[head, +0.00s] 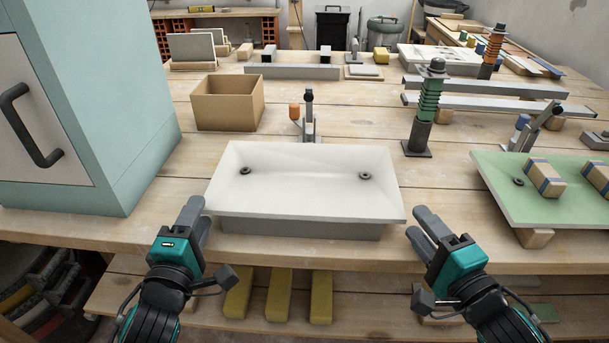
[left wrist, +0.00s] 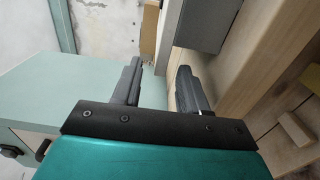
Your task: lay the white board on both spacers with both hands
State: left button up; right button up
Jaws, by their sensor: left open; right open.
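The white board (head: 300,178) lies flat at the front of the bench, with a dark round fitting near each end. A grey block (head: 300,229) shows beneath its front edge. I cannot make out two separate spacers under the board; anything further under it is hidden. My left gripper (head: 197,213) is open and empty just off the board's front left corner. My right gripper (head: 416,222) is open and empty just off its front right corner. In the left wrist view the open left jaws (left wrist: 159,70) point toward a pale edge, with a grey block (left wrist: 212,22) beside it.
A teal cabinet (head: 130,100) stands close on the left. A green board (head: 497,190) with wrapped blocks lies on the right. A cardboard box (head: 228,103), a clamp (head: 308,115) and a green-ribbed post (head: 427,105) stand behind. Yellow blocks (head: 280,294) lie on the lower shelf.

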aim_at(216, 175)
pick_arm(q)
jog(key=w, duration=0.6)
jog(key=shift+w, duration=0.4)
pick_arm(e)
jog(key=x, duration=0.6)
jog(key=shift+w+a, duration=0.2)
jog(key=shift+w, duration=0.15)
pick_arm(q)
jog(key=shift+c, duration=0.2)
pick_arm(e)
jog(key=shift+c, duration=0.2)
pick_arm(q)
grip_shut()
pick_arm(e)
grip_shut()
pick_arm(q)
jog(key=shift+r, duration=0.1)
pick_arm(e)
jog(key=shift+r, duration=0.1)
